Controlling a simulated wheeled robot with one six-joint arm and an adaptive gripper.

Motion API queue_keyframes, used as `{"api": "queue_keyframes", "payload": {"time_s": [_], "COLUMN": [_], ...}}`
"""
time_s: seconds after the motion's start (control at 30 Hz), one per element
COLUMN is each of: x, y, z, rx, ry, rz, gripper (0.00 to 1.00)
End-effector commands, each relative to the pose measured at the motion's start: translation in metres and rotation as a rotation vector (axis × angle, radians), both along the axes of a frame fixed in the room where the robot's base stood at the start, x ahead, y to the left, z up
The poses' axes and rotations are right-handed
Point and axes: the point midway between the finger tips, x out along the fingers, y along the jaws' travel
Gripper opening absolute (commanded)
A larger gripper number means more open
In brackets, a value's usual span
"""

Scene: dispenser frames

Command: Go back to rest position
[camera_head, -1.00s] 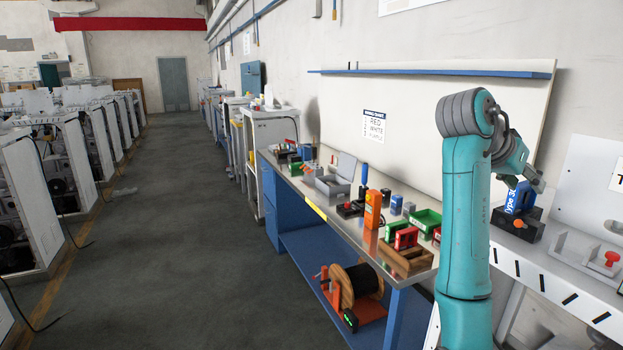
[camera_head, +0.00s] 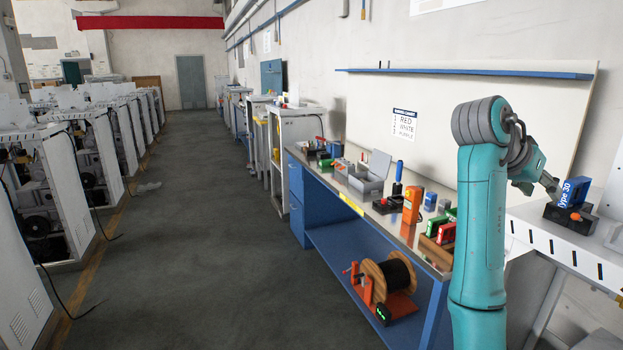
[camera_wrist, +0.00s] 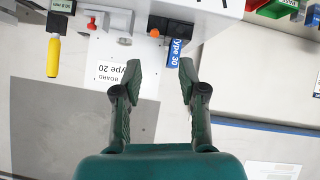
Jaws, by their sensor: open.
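My gripper (camera_head: 556,192) is at the end of my teal arm at the right in the head view. In the wrist view my gripper (camera_wrist: 160,72) has its two dark fingers spread apart with nothing between them. A blue block marked "Type 30" (camera_head: 575,190) sits in a black holder (camera_head: 567,215) on the white bench, just right of my gripper in the head view. The blue block also shows in the wrist view (camera_wrist: 181,50), beyond the fingertips; contact with it cannot be told.
A workbench (camera_head: 345,190) with tools, small bins and a grey box (camera_head: 373,172) runs along the wall. A cable spool (camera_head: 389,282) stands on its lower shelf. White machines (camera_head: 70,190) line the left. The aisle floor (camera_head: 220,240) between is clear.

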Motion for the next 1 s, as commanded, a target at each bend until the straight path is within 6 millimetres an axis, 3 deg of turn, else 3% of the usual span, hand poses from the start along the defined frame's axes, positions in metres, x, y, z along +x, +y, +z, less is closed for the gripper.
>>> {"api": "queue_keyframes", "payload": {"time_s": [0.37, 0.57, 0.8, 1.0], "x": [0.013, 0.021, 0.026, 0.017], "y": [0.001, 0.005, 0.019, 0.038], "z": [-0.051, -0.098, -0.189, -0.266], "rx": [-0.048, -0.087, -0.153, -0.196], "ry": [0.029, 0.051, 0.083, 0.095], "rz": [0.078, 0.15, 0.302, 0.439], "gripper": [0.41, 0.41, 0.41, 0.41]}}
